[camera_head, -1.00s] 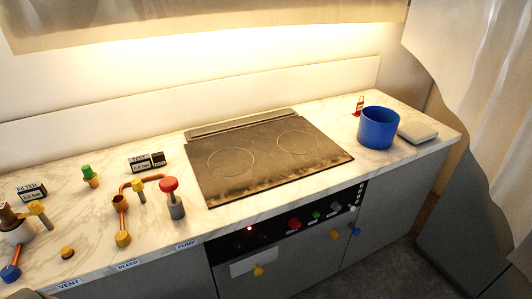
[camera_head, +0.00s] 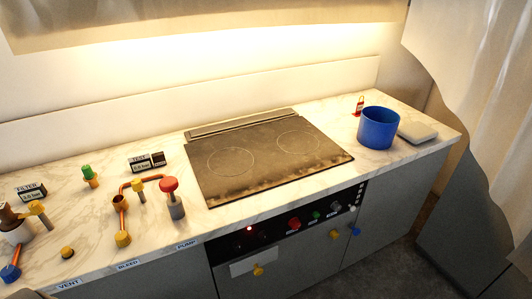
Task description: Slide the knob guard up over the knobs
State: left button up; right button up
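The black control panel (camera_head: 275,234) is on the cabinet front below the cooktop. It carries a red knob (camera_head: 294,224), a green knob (camera_head: 316,215) and a pale knob (camera_head: 336,207). Dark round shapes and a small red light are at its left end. A pale grey plate (camera_head: 241,268) sits low at the panel's left part, just below the dark round shapes. It looks like the knob guard, but I cannot tell for sure. The coloured knobs are uncovered. Neither gripper is in view.
Yellow knobs (camera_head: 258,270) and a blue knob (camera_head: 355,231) stick out from the cabinet front. The cooktop (camera_head: 265,160) lies above, with a blue pot (camera_head: 378,130) to its right. Pipes and a red-topped valve (camera_head: 170,186) stand left. Floor space is open at lower right.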

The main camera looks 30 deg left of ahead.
aim_at(258, 272)
jog(key=u, duration=0.95)
